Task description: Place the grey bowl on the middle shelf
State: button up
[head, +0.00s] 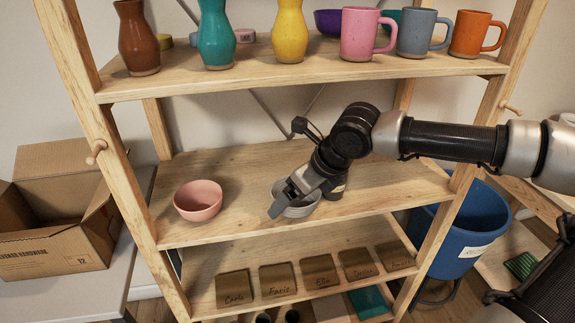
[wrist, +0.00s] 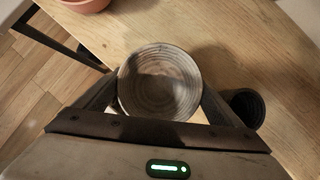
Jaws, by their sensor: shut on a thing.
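The grey bowl (head: 299,208) is at the middle shelf (head: 245,222), right of a pink bowl (head: 198,201). My gripper (head: 287,197) reaches in from the right and is shut on the grey bowl. In the wrist view the grey bowl (wrist: 160,82) shows its ringed, empty inside, upright between the two fingers of my gripper (wrist: 158,98). It is at or just above the shelf board; I cannot tell if its base touches. My gripper hides part of the bowl in the head view.
A dark cup (wrist: 246,105) stands close right of the grey bowl in the wrist view. The upper shelf (head: 300,66) holds vases and mugs. Labelled tiles (head: 278,279) lie on the shelf below. A cardboard box (head: 60,215) is left, a blue bin (head: 465,230) right.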

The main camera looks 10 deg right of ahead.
jog(key=w+b, duration=0.1)
jog(key=w, duration=1.5)
jog(key=shift+f+b, duration=0.55)
jog(key=shift+f, duration=0.15)
jog(key=shift+f, duration=0.15)
jog(key=o, duration=1.1)
jog(key=shift+f, duration=0.1)
